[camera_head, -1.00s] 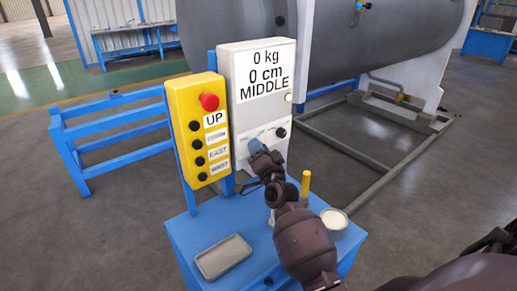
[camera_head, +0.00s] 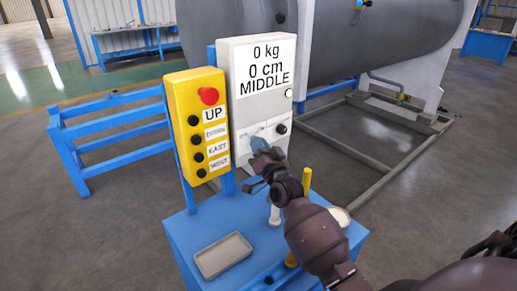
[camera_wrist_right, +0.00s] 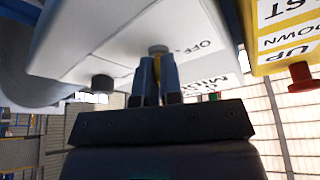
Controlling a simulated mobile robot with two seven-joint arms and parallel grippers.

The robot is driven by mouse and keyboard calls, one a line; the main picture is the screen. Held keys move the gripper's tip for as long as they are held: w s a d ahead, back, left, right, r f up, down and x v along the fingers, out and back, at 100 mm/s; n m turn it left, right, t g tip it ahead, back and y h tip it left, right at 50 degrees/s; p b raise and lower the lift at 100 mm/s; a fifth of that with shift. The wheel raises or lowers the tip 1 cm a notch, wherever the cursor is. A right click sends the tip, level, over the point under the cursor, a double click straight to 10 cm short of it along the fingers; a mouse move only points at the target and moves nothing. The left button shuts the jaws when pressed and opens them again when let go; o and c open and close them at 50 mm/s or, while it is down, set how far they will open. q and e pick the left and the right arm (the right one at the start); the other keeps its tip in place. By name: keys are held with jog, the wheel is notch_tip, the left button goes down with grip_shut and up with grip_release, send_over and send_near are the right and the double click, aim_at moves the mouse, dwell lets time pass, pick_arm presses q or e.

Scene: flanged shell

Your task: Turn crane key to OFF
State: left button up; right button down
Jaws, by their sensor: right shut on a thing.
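The crane key, seen as a round grey lock with a yellowish piece (camera_wrist_right: 158,51), is on the front of the white control box (camera_head: 262,110). An "OFF" label shows beside it in the wrist view, upside down. My right gripper (camera_head: 257,144) is at the lower front of that box, and its blue fingers also show in the right wrist view (camera_wrist_right: 158,78). They are shut on the key, which they mostly hide. The box display reads "0 kg", "0 cm", "MIDDLE". My left gripper is not in view.
A yellow button box (camera_head: 195,140) with a red button (camera_head: 208,96) stands just left. A black knob (camera_head: 281,128) is close right of the gripper. A blue table (camera_head: 205,215) below bears a grey tray (camera_head: 222,255) and a yellow post (camera_head: 306,180).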

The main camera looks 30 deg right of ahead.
jog(key=n+y, duration=0.1)
jog(key=n, duration=0.2)
jog(key=n+y+b, duration=0.1)
jog(key=n+y, duration=0.1)
jog(key=n, duration=0.1)
jog(key=shift+d+n+t, duration=0.15)
jog(key=shift+n+t, duration=0.15)
jog(key=shift+n, duration=0.1)
jog(key=n+y, duration=0.2)
jog(key=n, duration=0.2)
jog(key=n+y, duration=0.2)
jog(key=n, duration=0.2)
jog(key=shift+d+g+y, duration=0.1)
jog(key=shift+g+y, duration=0.2)
jog(key=shift+g, duration=0.1)
jog(key=n, duration=0.2)
jog(key=n+g+y+p, duration=0.1)
jog(key=n, duration=0.1)
jog(key=shift+n+y, duration=0.3)
jog(key=shift+n+g, duration=0.3)
jog(key=shift+n, duration=0.1)
jog(key=shift+n+y, duration=0.3)
jog(key=c, duration=1.3)
grip_release()
